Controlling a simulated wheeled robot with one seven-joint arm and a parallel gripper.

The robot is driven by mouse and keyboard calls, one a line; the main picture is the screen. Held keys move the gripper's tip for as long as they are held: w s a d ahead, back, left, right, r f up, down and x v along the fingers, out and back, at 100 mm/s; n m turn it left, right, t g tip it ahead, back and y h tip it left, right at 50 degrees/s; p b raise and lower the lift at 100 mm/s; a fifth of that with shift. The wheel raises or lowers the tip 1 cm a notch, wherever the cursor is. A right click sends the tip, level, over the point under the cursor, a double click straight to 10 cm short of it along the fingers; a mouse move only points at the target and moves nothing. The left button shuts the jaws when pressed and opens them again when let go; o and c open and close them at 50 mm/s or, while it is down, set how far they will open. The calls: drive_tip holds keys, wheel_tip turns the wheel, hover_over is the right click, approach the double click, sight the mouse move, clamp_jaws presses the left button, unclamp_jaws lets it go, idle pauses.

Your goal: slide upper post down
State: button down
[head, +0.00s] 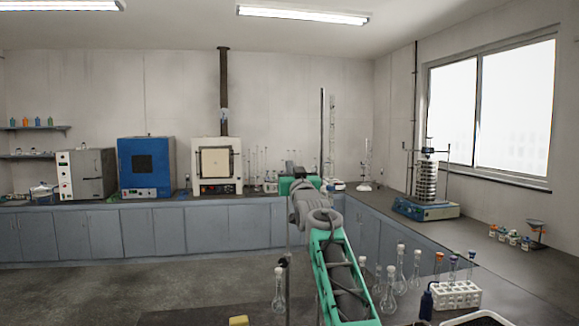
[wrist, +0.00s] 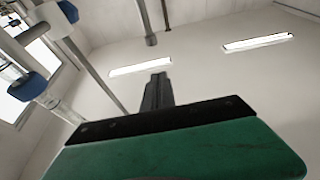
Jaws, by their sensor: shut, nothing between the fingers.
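The sieve shaker (head: 426,190) stands on the right counter below the window, with a blue base, a stack of round metal sieves and a dark clamp piece above. Its posts are too small to tell apart in the head view. My gripper (wrist: 157,82) is shut and empty in the wrist view, its dark fingers pointing up the picture. In the head view my arm reaches forward, left of the shaker, and hides the fingertips. A grey post (wrist: 146,18) with a dark end hangs beyond the fingers, apart from them; I cannot tell whether it is the upper post.
Blue-capped parts (wrist: 33,85) on slanting rods fill the wrist view's left side. In the head view, a tall dark rod (head: 322,130) stands behind my arm. Flasks (head: 388,295) and a white tube rack (head: 457,295) stand on the near right counter. Floor at left is clear.

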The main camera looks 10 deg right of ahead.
sight(288, 199)
drive_tip(key=shift+w+f, duration=0.45)
drive_tip(key=shift+f, duration=0.45)
drive_tip(key=shift+w+f, duration=0.4)
drive_tip(key=shift+f, duration=0.45)
